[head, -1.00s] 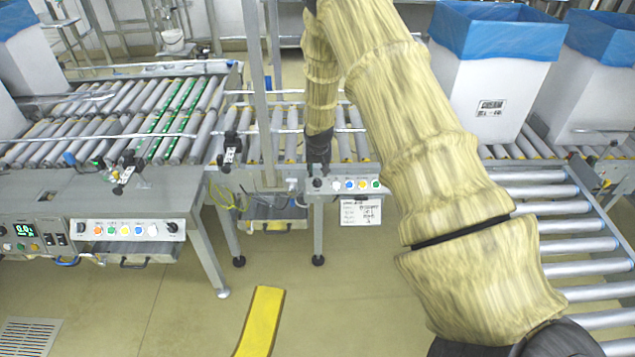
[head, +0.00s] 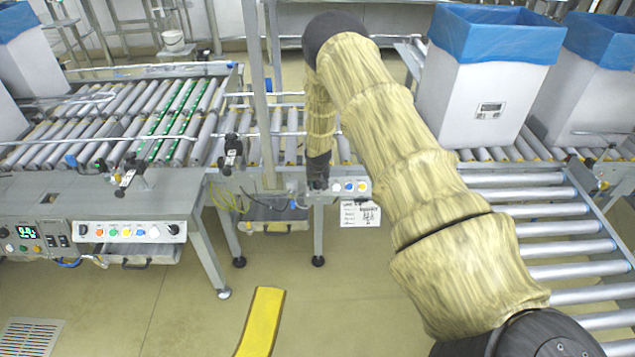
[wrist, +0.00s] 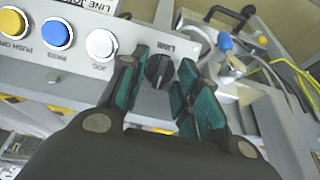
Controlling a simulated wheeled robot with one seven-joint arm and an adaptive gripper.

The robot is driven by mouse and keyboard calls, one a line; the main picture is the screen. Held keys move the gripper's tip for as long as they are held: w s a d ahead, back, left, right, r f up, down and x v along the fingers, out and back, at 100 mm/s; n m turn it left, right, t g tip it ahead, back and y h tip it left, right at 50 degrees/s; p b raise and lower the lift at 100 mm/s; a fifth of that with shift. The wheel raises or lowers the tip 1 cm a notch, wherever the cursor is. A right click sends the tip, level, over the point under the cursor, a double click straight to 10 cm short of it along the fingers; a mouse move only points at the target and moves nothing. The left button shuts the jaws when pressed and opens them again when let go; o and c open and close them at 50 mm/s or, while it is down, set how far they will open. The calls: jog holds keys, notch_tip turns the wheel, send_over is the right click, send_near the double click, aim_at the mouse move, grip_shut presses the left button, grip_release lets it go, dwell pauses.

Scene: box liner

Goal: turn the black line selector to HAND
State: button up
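The black line selector (wrist: 158,70) is a round black knob on a light grey button panel (wrist: 125,38). In the wrist view it sits between the two teal-padded fingers of my gripper (wrist: 163,60). The fingers are open, one on each side of the knob, with a small gap showing on both sides. The word LINE shows beside the knob; the position marks, including HAND, cannot be read. In the head view my gripper (head: 318,182) is at the left end of the small panel and hides the selector.
White (wrist: 102,44), blue (wrist: 57,33) and yellow (wrist: 12,24) push buttons sit in a row beside the selector. A blue-tipped fitting (wrist: 225,42) and yellow-green wires lie on the other side. A second control panel (head: 130,231) stands at left. Lined white boxes (head: 478,95) stand at right.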

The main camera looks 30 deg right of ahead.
jog(key=shift+c, duration=0.4)
grip_shut()
jog(key=shift+f+n, duration=0.1)
jog(key=shift+n, duration=0.2)
jog(key=shift+a+f+n+h+b, duration=0.1)
jog(key=shift+a+n+h+b, duration=0.15)
jog(key=shift+n+b, duration=0.55)
jog(key=shift+n+g+h+b, duration=0.3)
jog(key=shift+n+h+b, duration=0.25)
jog(key=shift+n, duration=0.55)
jog(key=shift+a+n+h+b, duration=0.1)
jog(key=shift+n+h+b, duration=0.75)
jog(key=shift+n, duration=0.95)
